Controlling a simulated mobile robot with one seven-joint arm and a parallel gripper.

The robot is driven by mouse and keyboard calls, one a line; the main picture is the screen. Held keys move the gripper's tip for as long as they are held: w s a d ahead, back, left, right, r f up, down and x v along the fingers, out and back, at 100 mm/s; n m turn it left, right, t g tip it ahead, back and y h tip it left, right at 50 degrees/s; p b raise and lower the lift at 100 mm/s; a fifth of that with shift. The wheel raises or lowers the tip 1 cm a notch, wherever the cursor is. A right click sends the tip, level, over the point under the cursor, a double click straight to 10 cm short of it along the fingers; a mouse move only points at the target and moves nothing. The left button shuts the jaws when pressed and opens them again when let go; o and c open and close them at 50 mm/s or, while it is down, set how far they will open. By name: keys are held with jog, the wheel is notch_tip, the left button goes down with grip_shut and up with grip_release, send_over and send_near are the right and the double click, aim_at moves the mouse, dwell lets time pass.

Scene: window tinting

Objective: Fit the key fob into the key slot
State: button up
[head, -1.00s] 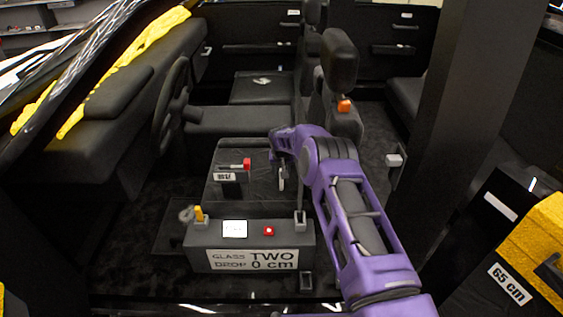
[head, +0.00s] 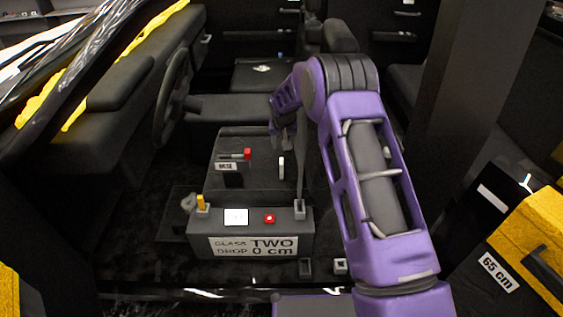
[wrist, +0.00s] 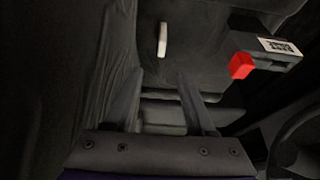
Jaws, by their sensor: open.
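My gripper (wrist: 159,82) is open, with nothing between its two dark fingers in the wrist view. In the head view, the gripper end (head: 284,128) hangs over the dark centre console (head: 256,188), partly hidden by my purple arm. A small grey unit with a red block (head: 247,153) and a white label (head: 227,166) sits on the console's left. The red block also shows in the wrist view (wrist: 241,66), right of the fingers. A pale upright strip (head: 281,168) stands on the console, and shows beyond the fingers in the wrist view (wrist: 162,40). I cannot tell which part is the fob or slot.
A grey control box (head: 260,220) with a yellow peg (head: 201,202), a white pad and a red button stands in front of the console. A steering wheel (head: 172,98) is at left. A seat is behind my arm. A yellow case (head: 540,235) is at right.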

aim_at(281, 162)
jog(key=b+x, duration=0.1)
jog(key=x, duration=1.1)
jog(key=shift+s, duration=0.1)
jog(key=x, duration=0.1)
jog(key=b+x, duration=0.1)
jog(key=x, duration=0.2)
jog(key=shift+s+a+f+b, duration=0.1)
jog(key=shift+s+a+b, duration=0.1)
jog(key=shift+s+b, duration=0.1)
jog(key=shift+w+f, duration=0.35)
jog(key=shift+f, duration=0.25)
grip_shut()
